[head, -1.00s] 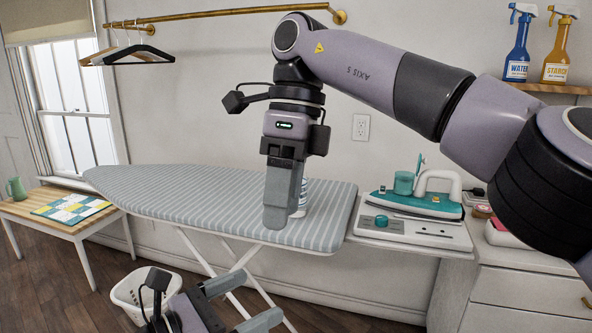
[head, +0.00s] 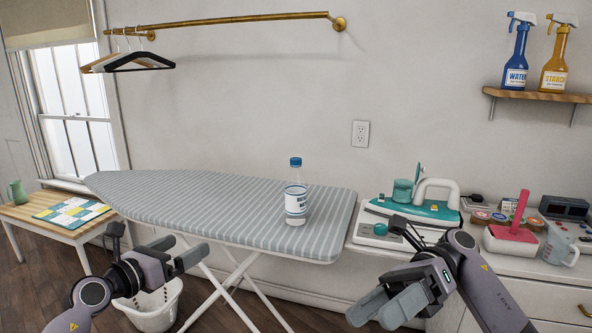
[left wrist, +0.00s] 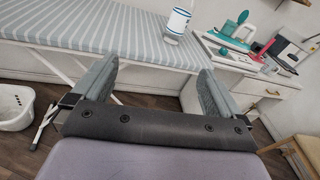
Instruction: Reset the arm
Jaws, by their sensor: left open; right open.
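My left gripper (head: 187,250) is open and empty in front of the ironing board's front edge in the head view. Its two spread fingers also show in the left wrist view (left wrist: 155,82), with nothing between them. My right gripper (head: 378,308) is open and empty, low in front of the iron's stand. A clear bottle with a blue cap and a white-and-blue label (head: 296,200) stands upright on the striped ironing board (head: 190,205), apart from both grippers. Its lower part shows at the top of the left wrist view (left wrist: 178,22).
A teal-and-white iron (head: 420,208) sits on its stand beside the board. A pink-handled thing (head: 512,230) and a clear measuring cup (head: 560,245) stand on the right cabinet. A white basket (head: 155,305) is on the floor. Hangers (head: 128,62) hang from the brass rail.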

